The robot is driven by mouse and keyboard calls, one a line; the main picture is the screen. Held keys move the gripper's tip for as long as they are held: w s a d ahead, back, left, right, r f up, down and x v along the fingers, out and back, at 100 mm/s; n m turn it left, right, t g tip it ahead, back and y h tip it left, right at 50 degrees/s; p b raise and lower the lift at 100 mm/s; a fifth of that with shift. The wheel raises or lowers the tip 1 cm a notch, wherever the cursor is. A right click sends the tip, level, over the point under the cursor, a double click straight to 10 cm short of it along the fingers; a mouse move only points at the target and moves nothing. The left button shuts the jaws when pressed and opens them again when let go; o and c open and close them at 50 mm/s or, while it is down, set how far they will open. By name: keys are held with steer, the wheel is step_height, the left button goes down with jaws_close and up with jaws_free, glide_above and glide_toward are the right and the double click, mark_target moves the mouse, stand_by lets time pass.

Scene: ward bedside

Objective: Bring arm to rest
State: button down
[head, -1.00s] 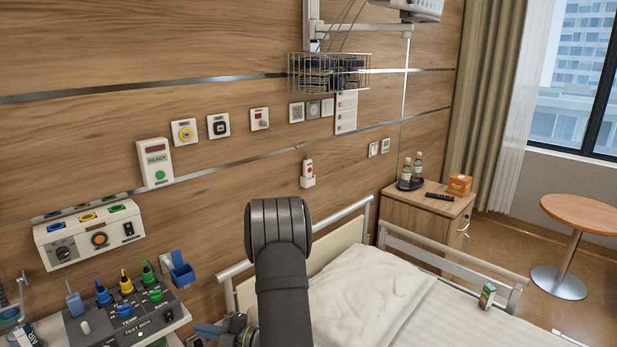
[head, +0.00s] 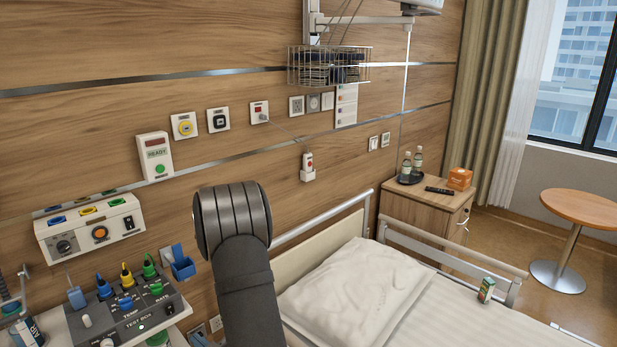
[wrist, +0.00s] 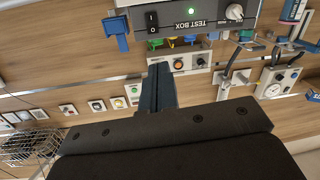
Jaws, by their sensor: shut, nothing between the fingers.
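My arm rises from the bottom of the head view, with a dark rounded joint in front of the wood wall. The gripper itself does not show in the head view. In the wrist view my gripper (wrist: 158,88) is shut, its dark fingers together and empty. It points toward the wall and touches nothing that I can see. The test box (wrist: 215,15) is at the top of the wrist view; in the head view the test box (head: 140,318) stands at the lower left.
The bed with its pillow (head: 355,290) is right of my arm. A bed rail (head: 320,220) stands close by. A bedside cabinet (head: 420,208) holds bottles on a tray. A blue holder (head: 182,266) and a white control panel (head: 92,228) are on the wall at left. A wire basket (head: 328,66) hangs above.

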steer(key=shift+w+a+f+m+t+h, duration=0.15)
steer(key=shift+m+t+h, duration=0.2)
steer(key=shift+m, duration=0.35)
steer(key=shift+s+a+f+m+t+h, duration=0.15)
steer(key=shift+m+h, duration=0.3)
steer(key=shift+m, duration=0.25)
steer(key=shift+w, duration=0.1)
